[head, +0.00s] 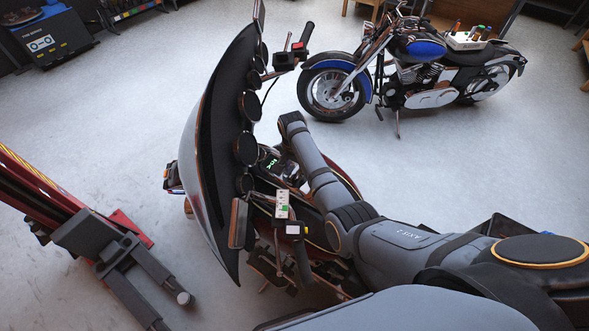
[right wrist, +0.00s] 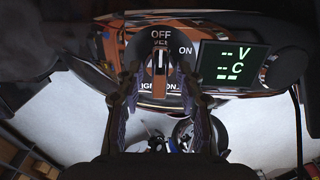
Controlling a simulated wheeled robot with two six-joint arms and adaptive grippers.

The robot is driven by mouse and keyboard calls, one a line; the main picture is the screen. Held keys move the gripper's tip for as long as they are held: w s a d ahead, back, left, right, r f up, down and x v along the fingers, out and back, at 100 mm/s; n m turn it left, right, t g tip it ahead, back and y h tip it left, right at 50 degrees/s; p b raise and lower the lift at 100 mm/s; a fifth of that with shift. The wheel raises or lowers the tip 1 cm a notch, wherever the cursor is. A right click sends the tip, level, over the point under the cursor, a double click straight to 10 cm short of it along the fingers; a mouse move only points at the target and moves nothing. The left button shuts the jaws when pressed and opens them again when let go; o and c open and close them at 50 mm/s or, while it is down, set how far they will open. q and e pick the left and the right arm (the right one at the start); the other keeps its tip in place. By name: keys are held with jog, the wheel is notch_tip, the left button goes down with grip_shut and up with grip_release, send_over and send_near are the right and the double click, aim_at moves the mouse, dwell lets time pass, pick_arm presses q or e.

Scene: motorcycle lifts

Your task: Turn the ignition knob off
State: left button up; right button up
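The ignition knob (right wrist: 160,62) sits on a dark round dial in the right wrist view. Its narrow grey and orange grip stands upright, in line with the OFF label above it. ON is printed to the right and IGNITION below. My right gripper (right wrist: 159,74) is open, with one finger on each side of the knob and a visible gap to it. In the head view my right arm reaches over the near motorcycle's (head: 210,140) dash, where the knob cannot be made out. My left gripper is not in view.
A display (right wrist: 232,62) reading dashes with V and C is right of the knob. Round gauges (head: 247,148) and the fairing stand close to my right arm. A blue motorcycle (head: 425,72) is behind, a red lift (head: 45,190) at left. Open floor lies between.

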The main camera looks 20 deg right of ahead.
aim_at(294, 173)
notch_tip(294, 173, up, 12)
jog(key=shift+s+a, duration=0.2)
jog(key=shift+a, duration=0.05)
dwell(0.4)
dwell(0.3)
